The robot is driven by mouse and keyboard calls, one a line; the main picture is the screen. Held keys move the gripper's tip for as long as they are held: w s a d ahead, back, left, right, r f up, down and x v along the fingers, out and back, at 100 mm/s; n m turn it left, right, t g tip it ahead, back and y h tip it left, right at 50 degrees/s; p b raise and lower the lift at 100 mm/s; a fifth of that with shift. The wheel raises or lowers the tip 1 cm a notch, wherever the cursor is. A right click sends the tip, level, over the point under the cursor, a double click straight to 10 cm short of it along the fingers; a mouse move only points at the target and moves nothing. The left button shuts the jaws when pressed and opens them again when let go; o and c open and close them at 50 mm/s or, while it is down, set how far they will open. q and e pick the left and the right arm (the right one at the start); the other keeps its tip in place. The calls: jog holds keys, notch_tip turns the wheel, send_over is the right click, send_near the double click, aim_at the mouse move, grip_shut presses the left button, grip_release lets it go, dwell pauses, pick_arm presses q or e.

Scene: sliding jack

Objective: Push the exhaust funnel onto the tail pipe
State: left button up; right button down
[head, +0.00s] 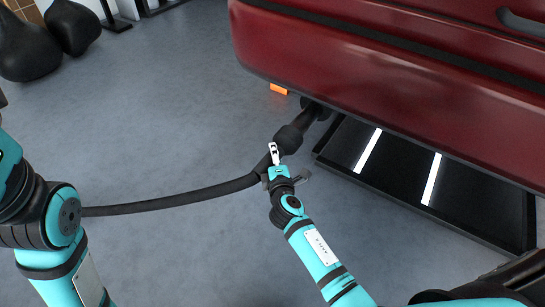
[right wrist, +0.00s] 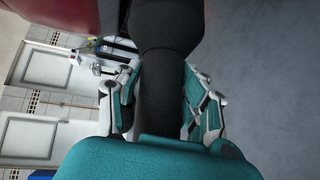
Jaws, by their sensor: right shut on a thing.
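The black exhaust funnel (head: 288,138) is at the end of a black hose, under the rear of the red car. My right gripper (head: 274,154) is shut around its narrow neck, just behind the wide part. In the right wrist view the funnel's wide part (right wrist: 165,25) is ahead of the fingers, and the neck (right wrist: 162,95) runs between them. A dark pipe (head: 309,118), seemingly the tail pipe, lines up with the funnel's mouth; I cannot tell how far they overlap. My left arm is at the left edge; its gripper is out of view.
The hose (head: 180,202) trails left across the grey floor. The red car (head: 390,80) hangs over the top right. A black framed panel with light strips (head: 400,165) lies right of the funnel. Dark rounded bags (head: 28,50) are at the top left. The floor between is clear.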

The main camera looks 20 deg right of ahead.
jog(key=shift+w+d+r, duration=0.15)
jog(key=shift+w+d, duration=0.55)
jog(key=shift+d, duration=0.05)
jog(key=c, duration=0.6)
grip_release()
jog(key=shift+s+f, duration=0.1)
jog(key=shift+f, duration=0.1)
jog(key=shift+s, duration=0.15)
jog(key=v, duration=1.1)
jog(key=shift+s+a+r, duration=0.1)
jog(key=shift+s+r, duration=0.15)
jog(key=shift+s, duration=0.05)
